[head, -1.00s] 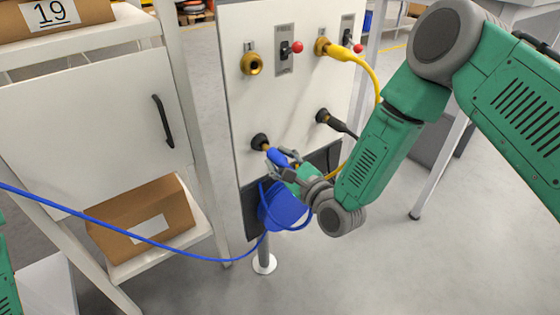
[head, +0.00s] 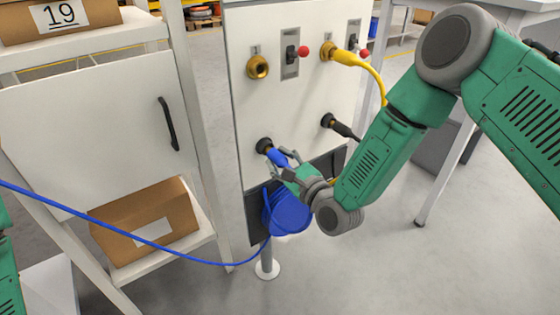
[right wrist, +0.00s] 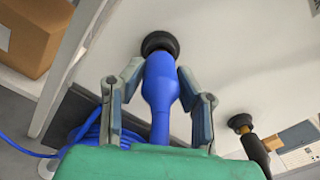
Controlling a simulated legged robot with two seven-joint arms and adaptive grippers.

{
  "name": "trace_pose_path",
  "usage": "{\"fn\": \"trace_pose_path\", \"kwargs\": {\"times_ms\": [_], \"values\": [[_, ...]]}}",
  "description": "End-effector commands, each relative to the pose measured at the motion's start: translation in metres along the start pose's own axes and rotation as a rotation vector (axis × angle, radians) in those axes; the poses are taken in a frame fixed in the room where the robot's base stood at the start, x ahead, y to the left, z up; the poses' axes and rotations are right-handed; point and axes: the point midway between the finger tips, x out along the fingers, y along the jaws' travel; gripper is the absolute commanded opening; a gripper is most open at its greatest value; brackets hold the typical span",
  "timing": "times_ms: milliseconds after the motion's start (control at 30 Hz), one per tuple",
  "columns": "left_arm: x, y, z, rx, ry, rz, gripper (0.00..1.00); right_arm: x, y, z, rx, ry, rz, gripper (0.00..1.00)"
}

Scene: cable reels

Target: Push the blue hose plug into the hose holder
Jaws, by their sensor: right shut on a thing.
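The blue hose plug (head: 277,157) is in my right gripper (head: 285,160), in front of the white panel. In the right wrist view the plug (right wrist: 160,85) stands between the two fingers of the gripper (right wrist: 162,100), which is shut on it. Its front end meets the black round hose holder (head: 264,146), also seen at the top of the right wrist view (right wrist: 160,42). The plug lines up with the holder; how deep it sits inside cannot be told. My left gripper is out of view.
The panel (head: 300,105) also has an empty brass socket (head: 257,67), a yellow plug (head: 342,56), a black plug (head: 342,130) and switches. A blue hose reel (head: 288,212) hangs below. The blue hose (head: 150,243) runs left past a shelf with a cardboard box (head: 140,225).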

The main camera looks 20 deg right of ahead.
Motion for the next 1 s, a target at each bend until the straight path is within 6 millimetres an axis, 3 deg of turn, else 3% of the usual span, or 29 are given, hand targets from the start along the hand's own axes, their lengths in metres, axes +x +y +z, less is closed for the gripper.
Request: {"fn": "trace_pose_path", "kwargs": {"times_ms": [100,133,167,200,567,667,1000], "values": [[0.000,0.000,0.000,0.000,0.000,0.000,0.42,0.001,-0.001,0.001,0.000,-0.002,-0.002,0.00],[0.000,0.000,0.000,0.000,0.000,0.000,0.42,0.001,-0.001,0.001,0.000,-0.002,-0.002,0.38],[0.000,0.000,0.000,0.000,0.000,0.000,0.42,0.001,-0.001,0.001,0.000,-0.002,-0.002,0.48],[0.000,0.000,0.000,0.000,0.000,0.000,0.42,0.001,-0.001,0.001,0.000,-0.002,-0.002,0.52],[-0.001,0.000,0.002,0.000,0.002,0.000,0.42,-0.004,0.000,-0.001,0.001,0.002,0.000,0.52],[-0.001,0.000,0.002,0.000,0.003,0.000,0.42,-0.017,-0.001,-0.001,0.003,0.002,0.000,0.52],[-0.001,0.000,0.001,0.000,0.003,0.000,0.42,-0.087,0.000,-0.002,0.003,0.003,0.000,0.52]]}}
